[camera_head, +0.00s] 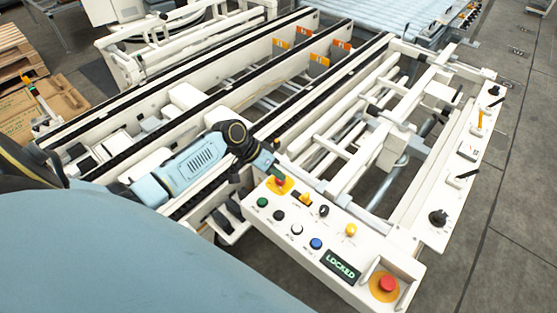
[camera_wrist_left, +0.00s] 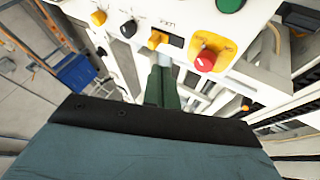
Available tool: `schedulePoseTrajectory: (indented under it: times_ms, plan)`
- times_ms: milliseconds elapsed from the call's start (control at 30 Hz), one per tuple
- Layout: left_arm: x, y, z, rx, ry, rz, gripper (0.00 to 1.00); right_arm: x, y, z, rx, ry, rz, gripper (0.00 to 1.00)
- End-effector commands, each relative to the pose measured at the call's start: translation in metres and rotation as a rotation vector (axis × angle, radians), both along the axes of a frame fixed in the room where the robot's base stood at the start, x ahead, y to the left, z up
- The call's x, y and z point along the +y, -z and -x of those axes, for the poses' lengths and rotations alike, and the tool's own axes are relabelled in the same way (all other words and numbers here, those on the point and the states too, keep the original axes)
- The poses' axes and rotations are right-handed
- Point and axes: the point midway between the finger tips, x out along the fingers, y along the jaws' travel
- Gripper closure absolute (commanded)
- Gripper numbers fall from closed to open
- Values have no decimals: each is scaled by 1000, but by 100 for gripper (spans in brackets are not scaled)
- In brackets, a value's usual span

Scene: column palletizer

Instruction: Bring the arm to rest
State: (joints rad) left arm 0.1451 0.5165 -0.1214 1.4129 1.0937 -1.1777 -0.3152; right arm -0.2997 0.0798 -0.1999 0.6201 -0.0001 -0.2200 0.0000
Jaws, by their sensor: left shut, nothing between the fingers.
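My left arm (camera_head: 185,168) reaches in from the left over the conveyor frame in the head view. Its left gripper (camera_head: 268,162) is shut and empty, at the far left corner of the white control panel (camera_head: 290,235). In the left wrist view the green fingers of the left gripper (camera_wrist_left: 162,85) are together, pointing at the panel near an orange-yellow switch (camera_wrist_left: 158,39) and a red button on a yellow plate (camera_wrist_left: 205,60). I cannot tell whether the fingertips touch the panel. My right gripper is not in view.
The panel has several buttons, a display (camera_head: 341,265) reading LOCKED and a red emergency button (camera_head: 387,284) at its near right. White rails (camera_head: 340,120) and conveyor beams lie behind it. Wooden pallets (camera_head: 18,60) stand at the far left. Grey floor (camera_head: 500,230) on the right is clear.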

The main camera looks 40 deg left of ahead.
Motion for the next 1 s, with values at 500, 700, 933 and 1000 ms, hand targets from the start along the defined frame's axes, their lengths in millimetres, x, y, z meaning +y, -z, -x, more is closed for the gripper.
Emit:
schedulePoseTrajectory:
  times_ms: [500,700,933,1000]
  plan:
    - [-9,4,9,8,18,-14,100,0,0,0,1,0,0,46]
    - [-60,19,72,47,116,-123,100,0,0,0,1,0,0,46]
    - [-97,3,153,57,118,-296,100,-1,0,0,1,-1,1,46]
    - [-100,-6,167,56,95,-332,100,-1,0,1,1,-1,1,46]
